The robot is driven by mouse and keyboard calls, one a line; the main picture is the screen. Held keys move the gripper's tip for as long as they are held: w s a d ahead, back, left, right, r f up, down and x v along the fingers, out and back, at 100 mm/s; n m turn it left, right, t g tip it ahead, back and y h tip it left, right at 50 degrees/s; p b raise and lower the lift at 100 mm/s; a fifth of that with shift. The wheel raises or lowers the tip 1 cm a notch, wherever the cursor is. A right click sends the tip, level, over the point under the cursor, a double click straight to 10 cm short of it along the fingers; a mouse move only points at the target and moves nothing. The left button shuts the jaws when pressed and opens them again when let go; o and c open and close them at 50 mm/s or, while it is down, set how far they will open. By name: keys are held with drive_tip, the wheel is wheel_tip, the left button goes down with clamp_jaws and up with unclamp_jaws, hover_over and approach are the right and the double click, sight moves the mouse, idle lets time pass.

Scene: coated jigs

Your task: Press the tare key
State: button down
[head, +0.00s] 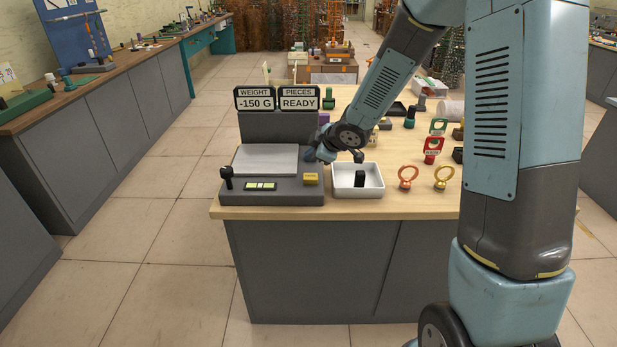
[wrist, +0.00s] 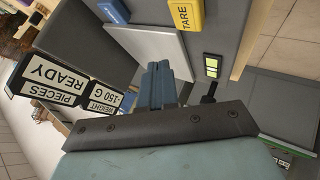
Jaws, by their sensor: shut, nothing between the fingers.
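The yellow tare key (head: 310,179) stands at the front right of the grey scale (head: 275,195); its TARE label shows in the wrist view (wrist: 186,14). A blue key (wrist: 113,10) is beside it in the wrist view, hidden by my gripper in the head view. My gripper (head: 312,155) is shut and empty, above the right side of the scale and behind the tare key. In the wrist view its closed fingers (wrist: 158,72) appear over the bare pale weighing plate (head: 265,160). The displays (head: 277,98) read WEIGHT -150 G and PIECES READY.
A white tray (head: 340,190) holding a dark part stands right of the scale. A black lever (head: 226,177) and a lit indicator (head: 260,186) are on the scale's front. Orange and yellow ring pieces (head: 408,177) and several coloured parts occupy the bench further right.

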sight(312, 178)
drive_tip(key=shift+f, duration=2.15)
drive_tip(key=shift+f, duration=0.15)
idle(0.4)
drive_tip(key=shift+f, duration=0.2)
drive_tip(key=shift+f, duration=0.4)
idle(0.8)
drive_tip(key=shift+r, duration=0.85)
drive_tip(key=shift+r, duration=2.5)
